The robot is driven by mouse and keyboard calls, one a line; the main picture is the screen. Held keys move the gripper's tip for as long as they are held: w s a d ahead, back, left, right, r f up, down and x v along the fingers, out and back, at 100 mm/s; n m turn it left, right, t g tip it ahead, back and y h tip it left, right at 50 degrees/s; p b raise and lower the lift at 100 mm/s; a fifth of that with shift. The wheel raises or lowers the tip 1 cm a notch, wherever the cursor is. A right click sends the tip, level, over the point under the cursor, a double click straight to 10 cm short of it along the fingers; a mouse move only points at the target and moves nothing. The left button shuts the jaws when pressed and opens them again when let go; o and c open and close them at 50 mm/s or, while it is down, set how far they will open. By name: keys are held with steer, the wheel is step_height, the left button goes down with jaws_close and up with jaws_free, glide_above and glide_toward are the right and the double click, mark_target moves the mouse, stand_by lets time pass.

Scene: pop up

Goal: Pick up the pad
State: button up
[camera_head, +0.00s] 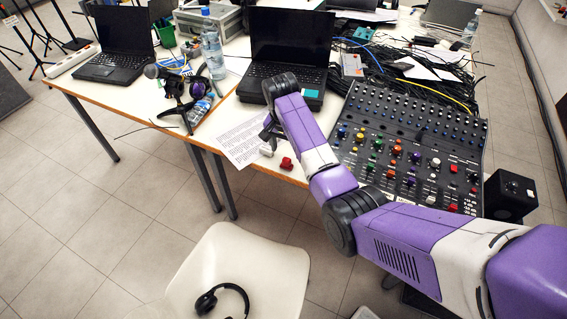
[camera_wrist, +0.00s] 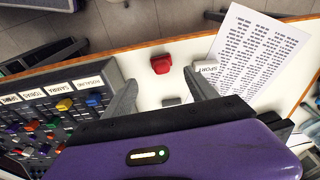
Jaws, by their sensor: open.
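I cannot tell for sure which thing is the pad. In the wrist view a small red object (camera_wrist: 161,64) lies on the white table near its edge, just beyond the fingertips. A small grey block (camera_wrist: 172,101) lies between the fingers, close to my gripper body. A white block with lettering (camera_wrist: 205,66) is beside the right finger. My gripper (camera_wrist: 159,78) is open, its two dark fingers spread over the table, with nothing held. In the head view the red object (camera_head: 286,163) and a white piece (camera_head: 267,150) sit near the table's front edge, below my gripper (camera_head: 268,134).
A printed sheet (camera_head: 240,140) lies left of my gripper. A mixing console (camera_head: 410,140) stands to the right, and an open laptop (camera_head: 290,50) behind. A microphone on a stand (camera_head: 172,90) is farther left. A white chair (camera_head: 245,265) with headphones stands in front.

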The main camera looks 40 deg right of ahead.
mark_target(287, 159)
steer(key=shift+w+d+f, duration=0.15)
steer(key=shift+f, duration=1.1)
steer(key=shift+w+d+f, duration=0.1)
steer(key=shift+d+f, duration=0.1)
steer(key=shift+f, duration=1)
steer(key=shift+w+d+f, duration=0.15)
steer(key=shift+f, duration=1.1)
steer(key=c, duration=1.4)
steer(key=shift+c, duration=0.2)
steer(key=shift+r, duration=0.1)
step_height(287, 159, up, 20)
